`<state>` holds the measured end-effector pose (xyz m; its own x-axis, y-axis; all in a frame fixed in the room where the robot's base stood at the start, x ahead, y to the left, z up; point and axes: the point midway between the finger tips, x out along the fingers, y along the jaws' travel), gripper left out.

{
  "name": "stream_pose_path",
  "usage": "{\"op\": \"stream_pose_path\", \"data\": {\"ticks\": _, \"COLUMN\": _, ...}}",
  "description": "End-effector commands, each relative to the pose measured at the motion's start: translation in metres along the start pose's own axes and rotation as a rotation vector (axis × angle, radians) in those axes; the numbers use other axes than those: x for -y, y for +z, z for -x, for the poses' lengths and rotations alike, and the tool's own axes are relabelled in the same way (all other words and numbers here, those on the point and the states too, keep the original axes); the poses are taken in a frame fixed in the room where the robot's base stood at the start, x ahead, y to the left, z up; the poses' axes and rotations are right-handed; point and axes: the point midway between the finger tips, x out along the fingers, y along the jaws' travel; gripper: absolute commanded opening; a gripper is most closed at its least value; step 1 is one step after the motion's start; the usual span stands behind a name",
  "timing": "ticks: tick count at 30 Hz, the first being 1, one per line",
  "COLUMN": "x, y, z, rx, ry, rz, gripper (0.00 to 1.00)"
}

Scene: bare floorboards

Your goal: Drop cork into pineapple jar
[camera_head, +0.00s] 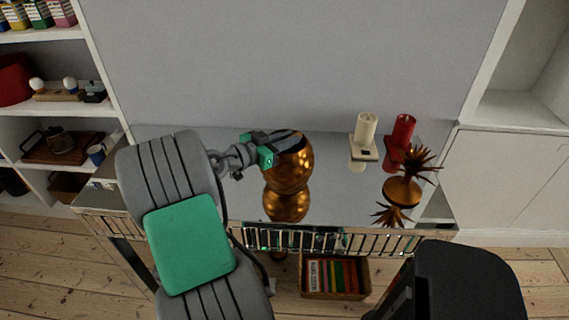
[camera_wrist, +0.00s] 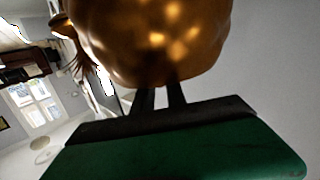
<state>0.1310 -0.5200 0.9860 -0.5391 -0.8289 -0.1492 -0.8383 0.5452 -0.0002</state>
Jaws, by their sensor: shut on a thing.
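The golden pineapple jar (camera_head: 291,169) stands upright on the mirrored table, with its reflection below it. Its leafy lid (camera_head: 404,188) is off and lies on the table to the right. My gripper (camera_head: 286,145) reaches in from the left, with its dark fingers at the top of the jar. In the wrist view the jar (camera_wrist: 155,40) fills the upper middle and hides the fingertips of my gripper (camera_wrist: 161,92). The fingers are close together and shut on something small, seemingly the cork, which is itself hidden. I cannot tell whether the fingertips are inside the mouth.
A cream candle (camera_head: 366,130) and a red candle (camera_head: 403,130) stand on the table behind the lid. A grey wall (camera_head: 290,60) is close behind the table. A crate of books (camera_head: 335,294) is below. White shelves (camera_head: 62,107) stand on the left.

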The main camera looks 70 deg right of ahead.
Motion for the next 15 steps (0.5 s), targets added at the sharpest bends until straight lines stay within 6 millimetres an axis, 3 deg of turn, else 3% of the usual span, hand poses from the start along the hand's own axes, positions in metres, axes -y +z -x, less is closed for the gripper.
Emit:
{"op": "stream_pose_path", "data": {"ticks": 1, "x": 0.0001, "y": -0.0003, "z": 0.0001, "rx": 0.000, "ry": 0.000, "rz": 0.000, "gripper": 0.00}}
{"op": "stream_pose_path", "data": {"ticks": 2, "x": 0.0001, "y": -0.0003, "z": 0.0001, "rx": 0.000, "ry": 0.000, "rz": 0.000, "gripper": 0.19}}
{"op": "stream_pose_path", "data": {"ticks": 3, "x": 0.0001, "y": -0.0003, "z": 0.0001, "rx": 0.000, "ry": 0.000, "rz": 0.000, "gripper": 0.23}}
{"op": "stream_pose_path", "data": {"ticks": 10, "x": 0.0002, "y": -0.0003, "z": 0.0001, "rx": 0.000, "ry": -0.001, "rz": 0.000, "gripper": 0.41}}
{"op": "stream_pose_path", "data": {"ticks": 15, "x": 0.0002, "y": -0.0002, "z": 0.0002, "rx": 0.000, "ry": -0.001, "rz": 0.000, "gripper": 0.42}}
